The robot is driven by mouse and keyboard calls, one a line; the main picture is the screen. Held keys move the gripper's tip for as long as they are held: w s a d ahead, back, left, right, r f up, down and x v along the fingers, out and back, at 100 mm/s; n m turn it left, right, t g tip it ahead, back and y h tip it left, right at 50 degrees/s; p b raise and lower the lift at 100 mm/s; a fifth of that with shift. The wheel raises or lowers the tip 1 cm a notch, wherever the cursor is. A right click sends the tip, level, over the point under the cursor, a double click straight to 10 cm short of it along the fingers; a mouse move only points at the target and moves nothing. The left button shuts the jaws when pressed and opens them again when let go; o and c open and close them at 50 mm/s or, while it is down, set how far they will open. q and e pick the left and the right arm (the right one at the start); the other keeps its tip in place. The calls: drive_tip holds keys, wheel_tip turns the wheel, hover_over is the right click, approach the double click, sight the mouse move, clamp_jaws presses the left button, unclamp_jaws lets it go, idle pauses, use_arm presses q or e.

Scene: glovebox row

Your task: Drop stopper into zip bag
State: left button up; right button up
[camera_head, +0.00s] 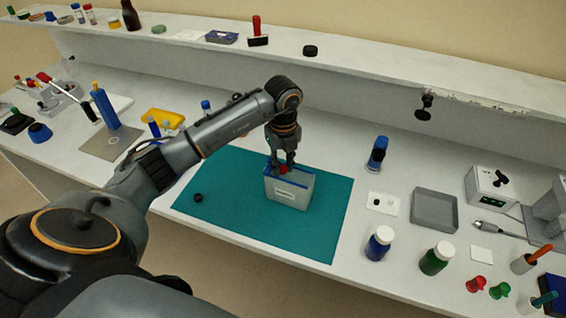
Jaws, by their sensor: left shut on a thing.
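The zip bag (289,193) stands upright on the teal mat (235,225); it is grey with a blue strip along its top edge and a pale label on its front. My left gripper (284,165) points down at the bag's mouth, fingers shut on a small red thing, which looks like the stopper (283,169). The red thing is at the level of the bag's rim; the fingers partly hide it, and I cannot tell how far inside it is. My right gripper is not in view.
A small black round piece (198,198) lies on the mat's left part. The mat's front part is clear.

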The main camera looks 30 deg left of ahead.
sight(283, 168)
use_arm(q)
drive_tip(key=o, duration=0.8)
drive_tip(key=shift+r, duration=0.1)
wheel_tip(283, 168, up, 12)
drive_tip(key=shift+f, duration=0.1)
